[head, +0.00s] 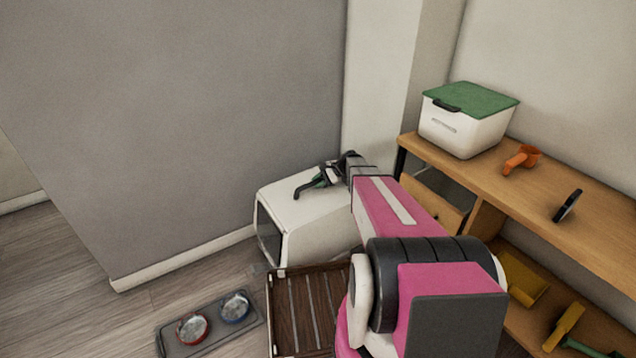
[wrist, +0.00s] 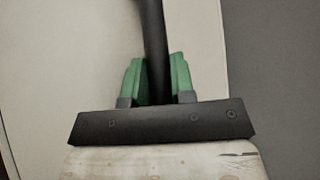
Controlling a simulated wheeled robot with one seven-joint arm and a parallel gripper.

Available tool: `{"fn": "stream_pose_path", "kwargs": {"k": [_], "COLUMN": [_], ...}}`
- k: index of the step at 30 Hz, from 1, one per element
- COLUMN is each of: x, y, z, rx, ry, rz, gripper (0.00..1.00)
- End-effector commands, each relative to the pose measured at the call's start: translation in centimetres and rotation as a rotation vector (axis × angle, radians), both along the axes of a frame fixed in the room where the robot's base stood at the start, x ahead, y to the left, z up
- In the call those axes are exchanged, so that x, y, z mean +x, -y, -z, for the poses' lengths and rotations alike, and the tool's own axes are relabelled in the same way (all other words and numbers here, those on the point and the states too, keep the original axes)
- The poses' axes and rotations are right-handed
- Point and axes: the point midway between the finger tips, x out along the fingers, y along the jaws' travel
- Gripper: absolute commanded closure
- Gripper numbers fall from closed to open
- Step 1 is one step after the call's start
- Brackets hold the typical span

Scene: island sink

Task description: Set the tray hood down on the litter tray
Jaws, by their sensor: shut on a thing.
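The tray hood (head: 312,222) is a white box with a dark opening on its left side, by the wall corner. My gripper (head: 322,181) is at its top, with green fingertips shut on the hood's black handle. In the wrist view the handle (wrist: 152,45) runs between the two green fingertips of my gripper (wrist: 156,78), and the pale hood top (wrist: 80,50) lies behind. I cannot make out the litter tray; my arm and the slatted wooden thing hide the hood's lower right. I cannot tell whether the hood rests on anything.
A dark slatted wooden thing (head: 294,304) stands just in front of the hood. A grey mat (head: 210,342) with two bowls lies on the floor at front left. A wooden shelf unit (head: 470,167) stands right, bearing a green-lidded bin (head: 459,135) and an orange scoop (head: 516,163). The left floor is clear.

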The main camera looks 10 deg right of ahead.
Motion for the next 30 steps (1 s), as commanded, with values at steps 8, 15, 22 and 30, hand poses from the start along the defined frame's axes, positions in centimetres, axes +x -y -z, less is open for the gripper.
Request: {"fn": "stream_pose_path", "kwargs": {"k": [8, 15, 22, 30], "x": [-0.01, -0.01, -0.03, -0.03], "y": [-0.03, -0.03, -0.02, -0.03], "z": [-0.01, 0.42, 0.81, 0.86], "rx": [0.003, 0.003, 0.001, 0.0], "ry": [0.0, 0.0, 0.0, 0.001], "rz": [0.0, 0.001, 0.0, -0.001], "gripper": [0.97, 0.97, 0.98, 0.97]}}
